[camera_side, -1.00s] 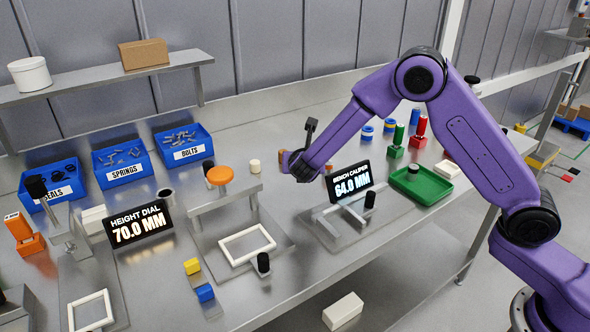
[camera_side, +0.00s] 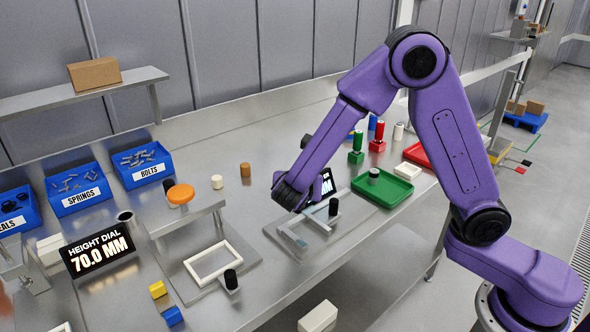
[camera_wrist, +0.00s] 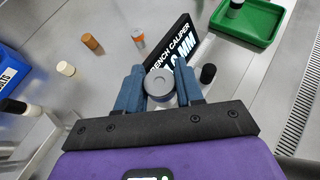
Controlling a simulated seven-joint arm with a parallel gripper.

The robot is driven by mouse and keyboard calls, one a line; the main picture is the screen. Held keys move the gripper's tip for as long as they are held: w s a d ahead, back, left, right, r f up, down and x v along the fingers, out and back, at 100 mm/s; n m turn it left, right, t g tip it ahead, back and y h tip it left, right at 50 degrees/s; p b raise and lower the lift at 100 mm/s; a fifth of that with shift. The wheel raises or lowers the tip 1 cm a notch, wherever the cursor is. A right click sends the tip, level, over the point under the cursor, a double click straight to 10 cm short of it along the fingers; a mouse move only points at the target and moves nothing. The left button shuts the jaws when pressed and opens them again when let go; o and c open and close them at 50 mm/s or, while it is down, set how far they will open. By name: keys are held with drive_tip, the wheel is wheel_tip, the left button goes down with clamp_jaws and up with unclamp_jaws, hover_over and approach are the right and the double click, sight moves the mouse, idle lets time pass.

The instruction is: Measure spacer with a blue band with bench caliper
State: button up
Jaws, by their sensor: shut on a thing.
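My gripper (camera_wrist: 158,92) is shut on a grey cylindrical spacer (camera_wrist: 158,84) with a hole in its top, seen end-on in the wrist view. No blue band shows on its visible part. In the side view my gripper (camera_side: 287,203) is low over the left part of the bench caliper (camera_side: 322,221), and the spacer cannot be made out there. The caliper's black display (camera_wrist: 178,57) stands just behind the spacer in the wrist view, its reading partly covered. The caliper's black knob (camera_side: 334,206) is right of my gripper; it also shows in the wrist view (camera_wrist: 208,73). Whether the spacer touches the caliper cannot be told.
The green tray (camera_side: 397,193) with a dark-banded spacer (camera_side: 374,174) stands to the right. The height dial display (camera_side: 97,249) reads 70.0 MM at left. Brown (camera_side: 245,170) and cream (camera_side: 217,182) cylinders stand behind.

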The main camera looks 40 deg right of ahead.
drive_tip(key=shift+s+a+f+m+g+h, duration=0.15)
drive_tip(key=shift+s+f+m+g+h, duration=0.3)
drive_tip(key=shift+f, duration=0.95)
drive_tip(key=shift+s+a+f+m+g, duration=0.25)
drive_tip(key=shift+s+f, duration=0.35)
drive_tip(key=shift+f, duration=0.8)
drive_tip(key=shift+s+a+f+m+g+h, duration=0.1)
drive_tip(key=shift+s+f+m+g+h, duration=0.35)
drive_tip(key=shift+f, duration=0.95)
drive_tip(key=shift+s+f, duration=0.1)
drive_tip(key=shift+f, duration=0.5)
drive_tip(key=o, duration=1.2)
drive_tip(key=shift+c, duration=0.2)
drive_tip(key=v, duration=1.7)
drive_tip(key=s+d+r+m+g+y, duration=0.2)
drive_tip(key=s+d+m+y, duration=0.3)
drive_tip(key=s+d, duration=0.4)
drive_tip(key=s+d+r+m+g+y, duration=0.2)
drive_tip(key=s+d+m+y, duration=0.4)
drive_tip(key=s+d, duration=0.3)
drive_tip(key=s+g, duration=0.1)
drive_tip(key=s, duration=0.2)
drive_tip(key=shift+d, duration=0.2)
